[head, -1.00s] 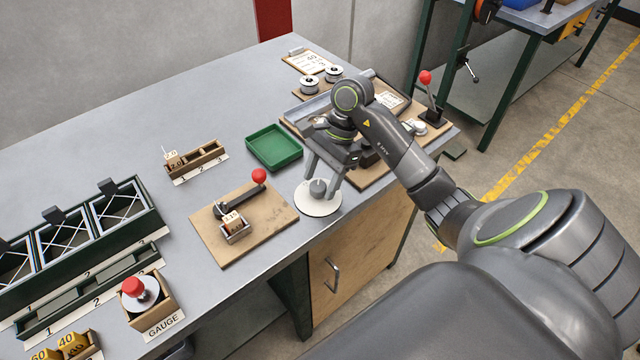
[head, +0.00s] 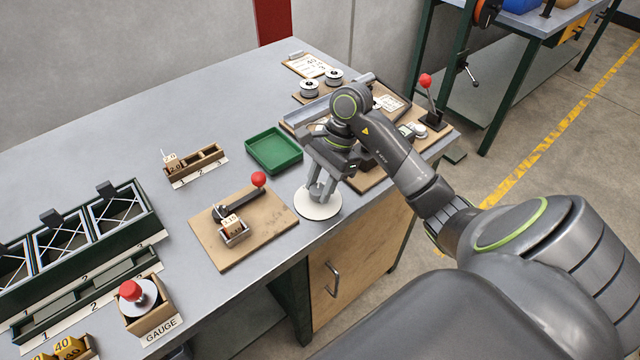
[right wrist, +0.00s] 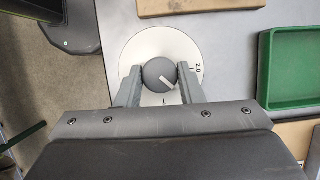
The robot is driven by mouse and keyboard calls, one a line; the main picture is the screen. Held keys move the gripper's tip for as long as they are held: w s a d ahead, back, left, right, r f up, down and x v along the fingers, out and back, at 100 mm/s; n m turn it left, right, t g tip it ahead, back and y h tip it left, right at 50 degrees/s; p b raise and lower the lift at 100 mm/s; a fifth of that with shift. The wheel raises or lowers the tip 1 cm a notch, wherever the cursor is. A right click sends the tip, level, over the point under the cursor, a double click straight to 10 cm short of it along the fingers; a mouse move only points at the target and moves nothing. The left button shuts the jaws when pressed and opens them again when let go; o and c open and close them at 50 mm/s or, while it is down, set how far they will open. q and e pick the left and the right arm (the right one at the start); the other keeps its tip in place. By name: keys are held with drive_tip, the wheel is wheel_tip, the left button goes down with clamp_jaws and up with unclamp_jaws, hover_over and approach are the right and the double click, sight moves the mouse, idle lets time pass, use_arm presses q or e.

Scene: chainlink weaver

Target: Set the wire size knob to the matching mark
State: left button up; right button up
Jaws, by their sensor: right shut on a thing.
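The wire size knob is a grey round knob (right wrist: 159,74) with a white pointer line, on a white round dial plate (head: 318,206) at the table's front edge. In the right wrist view the pointer aims to the lower right, between a "2.0" mark on the plate's right side and another tick at the bottom. Other marks are hidden or too small to read. My right gripper (right wrist: 160,80) is shut on the knob, a finger on each side; it also shows in the head view (head: 320,190). My left gripper is not in view.
A green tray (head: 274,148) lies behind the dial. A brown board (head: 270,235) with a red-balled lever (head: 258,179) is to its left. A gauge box (head: 150,310) and dark green racks (head: 80,240) stand farther left. A clipboard (head: 308,64) lies at the back.

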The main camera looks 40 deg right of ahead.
drive_tip(key=shift+f+m+t+b, duration=0.25)
drive_tip(key=shift+m+t+b, duration=0.15)
drive_tip(key=shift+m+b, duration=0.8)
drive_tip(key=m+t+b, duration=0.1)
drive_tip(key=m+b, duration=0.1)
drive_tip(key=shift+s+b, duration=0.1)
drive_tip(key=shift+b, duration=0.25)
drive_tip(key=shift+s+r+m+t+h+b, duration=0.1)
drive_tip(key=shift+m+t+h+b, duration=0.2)
drive_tip(key=shift+m+b, duration=0.6)
drive_tip(key=shift+r+m+t+h+b, duration=0.1)
drive_tip(key=shift+m+t+h+b, duration=0.15)
drive_tip(key=shift+m+b, duration=0.6)
drive_tip(key=shift+a+m, duration=0.1)
drive_tip(key=shift+m, duration=0.35)
drive_tip(key=o, duration=1)
drive_tip(key=shift+c, duration=0.2)
